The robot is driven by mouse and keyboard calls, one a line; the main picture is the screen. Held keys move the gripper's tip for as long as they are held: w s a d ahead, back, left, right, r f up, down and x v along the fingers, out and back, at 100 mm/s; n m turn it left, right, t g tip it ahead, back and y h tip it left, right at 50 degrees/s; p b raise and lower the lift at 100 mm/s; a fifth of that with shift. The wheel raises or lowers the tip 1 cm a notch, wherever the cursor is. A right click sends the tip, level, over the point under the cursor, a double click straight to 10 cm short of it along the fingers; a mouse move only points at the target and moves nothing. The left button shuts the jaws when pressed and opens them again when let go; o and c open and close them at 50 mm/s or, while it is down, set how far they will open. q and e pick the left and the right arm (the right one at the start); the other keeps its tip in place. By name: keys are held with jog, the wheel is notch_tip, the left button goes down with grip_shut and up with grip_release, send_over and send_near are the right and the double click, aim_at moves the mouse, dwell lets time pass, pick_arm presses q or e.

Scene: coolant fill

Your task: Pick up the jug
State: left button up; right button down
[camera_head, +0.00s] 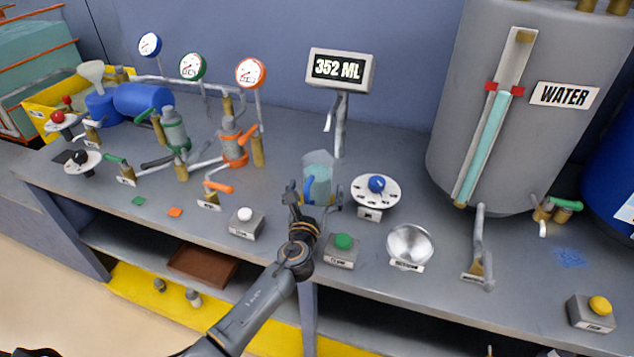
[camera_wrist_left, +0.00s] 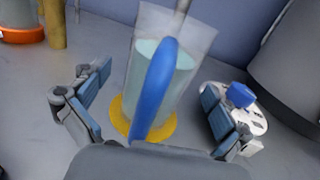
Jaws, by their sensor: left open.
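The jug (camera_head: 318,163) is clear with pale teal liquid inside and a blue handle. It stands upright on the bench under the spout by the 352 ML display. In the left wrist view the jug (camera_wrist_left: 185,72) rests on a yellow round pad (camera_wrist_left: 168,128), its blue handle (camera_wrist_left: 153,90) facing me. My left gripper (camera_head: 313,199) is at the jug's near side. In the left wrist view its open fingers (camera_wrist_left: 160,98) stand on either side of the handle, apart from it. The jug's lower part is partly hidden by the gripper in the head view. My right gripper is not visible.
A white dial with a blue knob (camera_head: 376,184) stands close right of the jug. A green button box (camera_head: 342,250) and a metal bowl (camera_head: 410,245) are nearer the front edge. The display (camera_head: 340,69) stands behind. A grey water tank (camera_head: 450,130) stands right.

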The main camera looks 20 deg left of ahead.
aim_at(314, 181)
pick_arm(q)
jog(key=c, duration=1.6)
jog(key=shift+r, duration=0.15)
jog(key=shift+c, duration=0.7)
jog(key=shift+r, duration=0.1)
jog(key=shift+r, duration=0.25)
notch_tip(314, 181, up, 2)
jog(key=shift+r+p, duration=0.15)
jog(key=shift+p, duration=0.55)
jog(key=s+r, duration=0.1)
jog(key=s+r+p, duration=0.1)
jog(key=r, duration=0.1)
jog(key=s+r+p, duration=0.1)
jog(key=s+r, duration=0.1)
jog(key=shift+a+r, duration=0.15)
jog(key=shift+a, duration=0.25)
jog(key=s+a+r, duration=0.1)
jog(key=s+r, duration=0.3)
jog(key=s, duration=0.5)
jog(key=shift+s+a+r, duration=0.35)
jog(key=shift+s+a, duration=0.05)
